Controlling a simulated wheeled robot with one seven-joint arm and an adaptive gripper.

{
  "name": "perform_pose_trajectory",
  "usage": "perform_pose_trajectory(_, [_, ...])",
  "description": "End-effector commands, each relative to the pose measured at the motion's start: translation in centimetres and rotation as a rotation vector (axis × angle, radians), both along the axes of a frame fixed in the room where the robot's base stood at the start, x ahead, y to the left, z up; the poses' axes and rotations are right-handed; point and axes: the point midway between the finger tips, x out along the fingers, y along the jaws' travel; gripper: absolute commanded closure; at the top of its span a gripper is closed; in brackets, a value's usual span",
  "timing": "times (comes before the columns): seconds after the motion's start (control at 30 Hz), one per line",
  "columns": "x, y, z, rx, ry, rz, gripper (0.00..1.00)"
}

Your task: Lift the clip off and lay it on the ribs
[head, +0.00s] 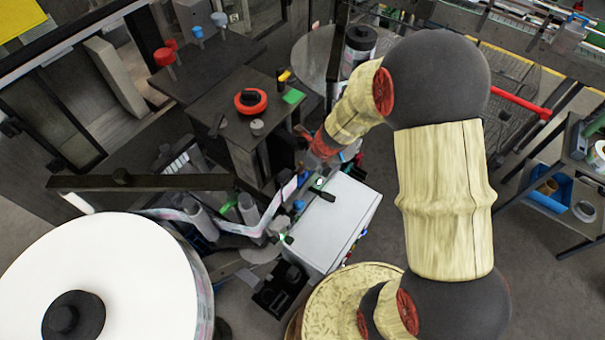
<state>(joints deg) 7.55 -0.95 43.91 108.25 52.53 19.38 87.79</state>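My arm reaches in from the right, and its narrow end with my gripper (318,165) is over the labeller's middle, just above the back left corner of a white box-shaped housing (335,222). The gripper is small and dark against dark machine parts, so I cannot tell whether its fingers are open or hold anything. I cannot make out the clip or the ribs for sure. A small green piece (319,183) shows just below the gripper. A printed label web (232,228) runs past guide rollers to the left of the housing.
A large white reel (110,275) fills the lower left. A dark block with a red knob (251,102) and a green piece (293,96) stands behind, left of my gripper. A dark bar (140,183) crosses the left side. A shelf with a blue bin (552,192) is at right.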

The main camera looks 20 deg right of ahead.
Motion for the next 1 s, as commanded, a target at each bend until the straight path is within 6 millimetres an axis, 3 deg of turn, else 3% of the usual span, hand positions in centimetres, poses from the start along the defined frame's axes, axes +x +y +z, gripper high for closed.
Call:
perform_pose_trajectory(0.47, [0.0, 0.0, 0.3, 0.0, -0.001, 0.0, 1.0])
perform_pose_trajectory(0.77, [0.1, 0.0, 3.6, 0.0, -0.002, 0.001, 1.0])
perform_pose_trajectory(1.0, [-3.7, -2.8, 3.4, 0.001, -0.001, -0.005, 1.0])
